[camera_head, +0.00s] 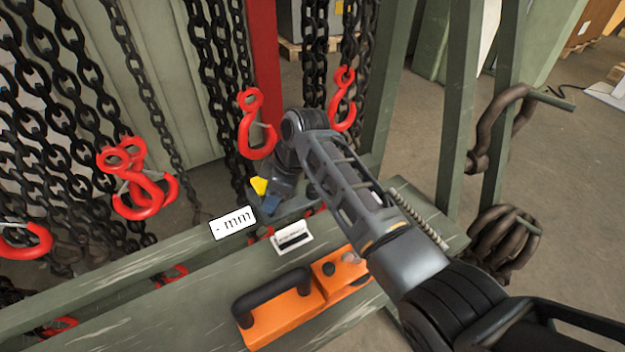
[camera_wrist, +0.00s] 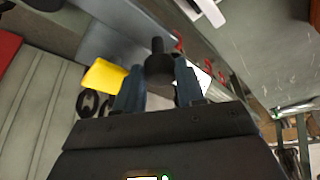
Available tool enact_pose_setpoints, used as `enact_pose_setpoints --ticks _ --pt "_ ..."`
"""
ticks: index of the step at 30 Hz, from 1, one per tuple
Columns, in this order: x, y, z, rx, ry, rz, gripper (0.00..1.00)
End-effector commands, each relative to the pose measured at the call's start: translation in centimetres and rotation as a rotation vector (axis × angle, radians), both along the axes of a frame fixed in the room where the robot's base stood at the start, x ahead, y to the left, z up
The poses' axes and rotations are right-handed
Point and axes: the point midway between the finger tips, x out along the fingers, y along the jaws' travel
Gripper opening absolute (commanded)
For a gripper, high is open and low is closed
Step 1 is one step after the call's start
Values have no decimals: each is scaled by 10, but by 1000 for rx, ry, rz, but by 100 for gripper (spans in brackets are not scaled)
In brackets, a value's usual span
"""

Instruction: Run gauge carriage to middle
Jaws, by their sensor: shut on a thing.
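My gripper (camera_wrist: 157,82) has two blue fingers closed on a dark round knob (camera_wrist: 158,62) with a short stem, which I take to be the handle of the gauge carriage. A yellow plate (camera_wrist: 104,75) lies just left of the fingers in the wrist view. In the head view my gripper (camera_head: 270,203) points down at the green beam, beside the yellow plate (camera_head: 259,186). My wrist and arm hide most of the carriage there. A white "- mm" label (camera_head: 232,222) stands on the beam left of the gripper.
Red hooks (camera_head: 257,125) on black chains hang close behind and left of my gripper. An orange block with a black handle (camera_head: 273,291) and a white-and-black label (camera_head: 294,237) lie in front. Green posts (camera_head: 463,110) with dark chain links (camera_head: 503,235) stand at right.

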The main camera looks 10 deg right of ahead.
Motion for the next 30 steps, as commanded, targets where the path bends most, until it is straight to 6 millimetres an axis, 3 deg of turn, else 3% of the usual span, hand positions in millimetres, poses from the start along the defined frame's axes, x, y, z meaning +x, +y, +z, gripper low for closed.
enact_pose_setpoints --ticks 1,3,12,21,30 --pt "-5 21 0 0 1 9 0" --pt "-10 44 0 -1 1 9 0" --pt "-32 118 0 0 1 6 0" --pt "-42 149 0 0 2 3 0" --pt "-42 152 0 -1 1 3 0"
